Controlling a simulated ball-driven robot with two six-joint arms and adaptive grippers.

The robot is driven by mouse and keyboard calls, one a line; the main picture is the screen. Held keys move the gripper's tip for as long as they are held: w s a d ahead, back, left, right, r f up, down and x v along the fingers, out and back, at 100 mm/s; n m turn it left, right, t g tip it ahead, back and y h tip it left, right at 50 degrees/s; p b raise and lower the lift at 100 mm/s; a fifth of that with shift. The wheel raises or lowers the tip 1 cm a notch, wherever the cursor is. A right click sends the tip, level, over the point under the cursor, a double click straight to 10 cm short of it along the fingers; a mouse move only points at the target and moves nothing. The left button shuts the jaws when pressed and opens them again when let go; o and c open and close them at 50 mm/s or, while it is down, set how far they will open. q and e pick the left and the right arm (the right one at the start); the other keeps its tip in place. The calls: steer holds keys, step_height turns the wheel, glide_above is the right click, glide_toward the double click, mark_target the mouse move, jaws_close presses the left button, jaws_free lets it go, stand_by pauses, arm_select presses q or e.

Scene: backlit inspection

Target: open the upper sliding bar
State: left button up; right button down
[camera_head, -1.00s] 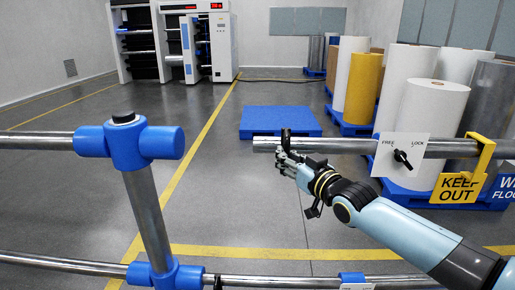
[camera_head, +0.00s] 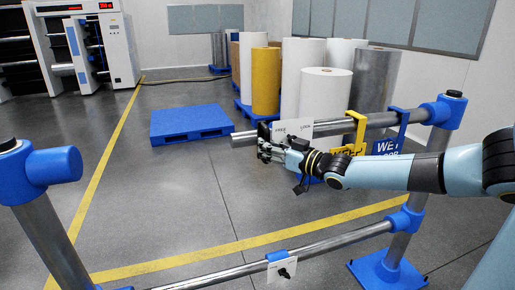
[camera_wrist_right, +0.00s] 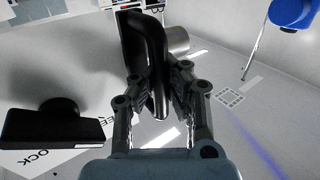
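The upper sliding bar (camera_head: 380,121) is a silver tube whose free left end stands well apart from the blue socket (camera_head: 55,167) on the left post. Its right part reaches the blue fitting on the right post. My right gripper (camera_head: 266,148) is at the black upright handle near the bar's left end. In the right wrist view its fingers (camera_wrist_right: 160,92) are closed on both sides of the black handle (camera_wrist_right: 153,58). My left gripper is out of view.
A lower bar (camera_head: 335,243) with its own white plate (camera_head: 282,267) crosses in front. Yellow KEEP OUT (camera_head: 354,133) and blue WET FLOOR (camera_head: 388,145) signs hang on the upper bar. A blue pallet (camera_head: 190,123) and paper rolls (camera_head: 325,95) stand behind.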

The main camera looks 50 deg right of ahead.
steer(key=shift+s+f, duration=0.2)
steer(key=shift+f, duration=0.15)
steer(key=c, duration=1.5)
jaws_free()
steer(key=shift+s+r, duration=0.2)
steer(key=shift+o, duration=1.1)
steer(key=shift+w, duration=0.2)
steer(key=shift+r, duration=0.1)
